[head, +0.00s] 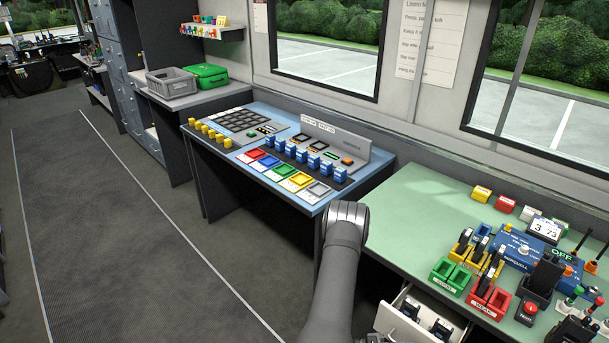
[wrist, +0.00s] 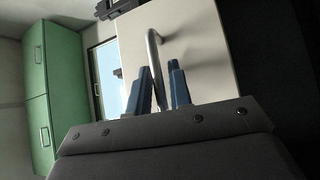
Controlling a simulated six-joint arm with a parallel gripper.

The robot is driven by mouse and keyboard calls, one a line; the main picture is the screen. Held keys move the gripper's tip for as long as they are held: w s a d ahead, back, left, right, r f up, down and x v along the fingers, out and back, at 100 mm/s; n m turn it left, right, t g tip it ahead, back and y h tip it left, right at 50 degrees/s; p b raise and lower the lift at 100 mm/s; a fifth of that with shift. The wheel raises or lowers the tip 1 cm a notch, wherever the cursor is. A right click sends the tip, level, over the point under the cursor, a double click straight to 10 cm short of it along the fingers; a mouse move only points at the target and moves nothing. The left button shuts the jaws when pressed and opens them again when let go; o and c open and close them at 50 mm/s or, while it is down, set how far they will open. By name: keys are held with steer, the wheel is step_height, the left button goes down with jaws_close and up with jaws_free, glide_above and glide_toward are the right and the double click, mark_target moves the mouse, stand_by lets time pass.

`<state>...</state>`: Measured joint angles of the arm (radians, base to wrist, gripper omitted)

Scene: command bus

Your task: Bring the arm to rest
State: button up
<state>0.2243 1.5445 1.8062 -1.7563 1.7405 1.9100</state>
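My gripper (wrist: 160,80) shows in the wrist view as two blue fingers standing apart, open. A curved metal handle (wrist: 154,50) on a pale panel (wrist: 190,45) lies between or just beyond them, with a gap towards the right finger. I cannot tell whether it touches the left finger. In the head view my grey arm (head: 342,255) reaches up from the bottom edge and bends near the benches; the gripper is hidden there.
An open drawer (head: 385,318) with dark items juts from under the green bench (head: 415,220), right of my arm. The blue button console (head: 215,140) stands ahead. Coloured racks and devices crowd the green bench's right side. The floor (head: 110,230) at left is clear.

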steer(key=a+f, duration=0.1)
steer(key=a, duration=1.2)
steer(key=shift+a+f, duration=0.35)
stand_by(0.4)
steer(key=d, duration=0.4)
steer(key=d+r, duration=0.1)
steer(key=d, duration=0.8)
steer(key=shift+s+d+r, duration=0.1)
steer(key=shift+d+r, duration=0.1)
steer(key=shift+r, duration=0.15)
steer(key=a+f, duration=0.2)
steer(key=a, duration=1.5)
steer(key=d+r, duration=0.1)
steer(key=d, duration=1.4)
steer(key=shift+r, duration=0.4)
